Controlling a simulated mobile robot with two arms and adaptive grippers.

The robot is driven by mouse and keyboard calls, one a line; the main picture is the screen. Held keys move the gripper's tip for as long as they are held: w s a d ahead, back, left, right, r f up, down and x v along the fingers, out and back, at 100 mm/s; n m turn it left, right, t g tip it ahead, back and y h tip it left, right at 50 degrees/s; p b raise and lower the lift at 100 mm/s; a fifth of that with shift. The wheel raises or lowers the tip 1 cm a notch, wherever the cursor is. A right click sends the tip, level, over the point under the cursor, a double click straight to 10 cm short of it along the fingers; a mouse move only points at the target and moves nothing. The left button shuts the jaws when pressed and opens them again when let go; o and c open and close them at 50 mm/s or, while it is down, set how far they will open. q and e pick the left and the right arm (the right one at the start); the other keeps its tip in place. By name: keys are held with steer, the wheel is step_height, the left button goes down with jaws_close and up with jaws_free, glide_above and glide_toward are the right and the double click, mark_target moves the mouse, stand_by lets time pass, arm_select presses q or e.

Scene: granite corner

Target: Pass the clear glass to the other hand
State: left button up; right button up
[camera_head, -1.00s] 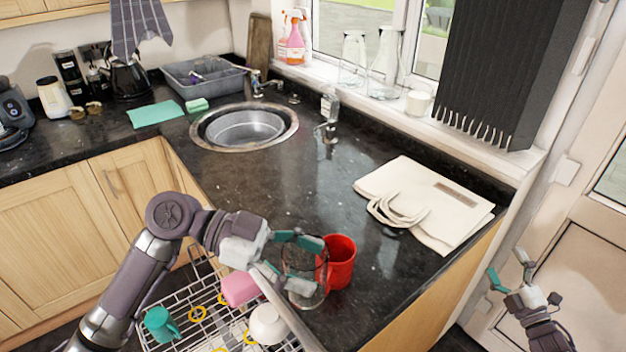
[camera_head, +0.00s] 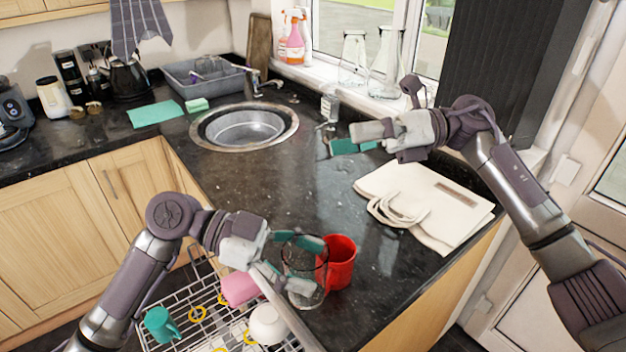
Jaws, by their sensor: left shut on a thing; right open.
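The clear glass (camera_head: 305,284) is see-through and stands upright in front of the red mug, near the counter's front edge. My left gripper (camera_head: 299,240) is shut on the clear glass near its rim. I cannot tell whether the glass base touches the counter. My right gripper (camera_head: 350,139) is open and empty, held above the counter behind the glass, with its fingers pointing left. Part of the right gripper's fingers is hidden by its own body.
A red mug (camera_head: 340,264) is right beside the glass. A dish rack (camera_head: 170,346) with a pink item (camera_head: 239,288), a white cup (camera_head: 267,322) and a teal mug (camera_head: 160,323) is below. A cream bag (camera_head: 441,214) lies on the right. The middle counter is clear.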

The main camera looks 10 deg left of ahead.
mark_target(303, 251)
arm_select(q)
steer(key=shift+s, duration=0.1)
arm_select(e)
steer(key=s+a+n+t+h, duration=0.4)
steer(key=s+a+t+h, duration=0.1)
steer(key=s+h, duration=0.7)
steer(key=f+h, duration=0.1)
steer(key=f, duration=0.3)
steer(key=w+f+t+h, duration=0.1)
steer(key=f, duration=0.3)
steer(key=f+t+h, duration=0.1)
steer(key=f, duration=0.2)
steer(key=shift+w+f, duration=0.15)
steer(key=shift+f, duration=0.25)
arm_select(q)
steer(key=shift+r, duration=0.1)
arm_select(e)
steer(key=c, duration=1.3)
arm_select(q)
steer(key=o, duration=1.4)
steer(key=shift+r, duration=0.15)
arm_select(e)
steer(key=shift+f, duration=0.15)
steer(key=shift+c, duration=0.3)
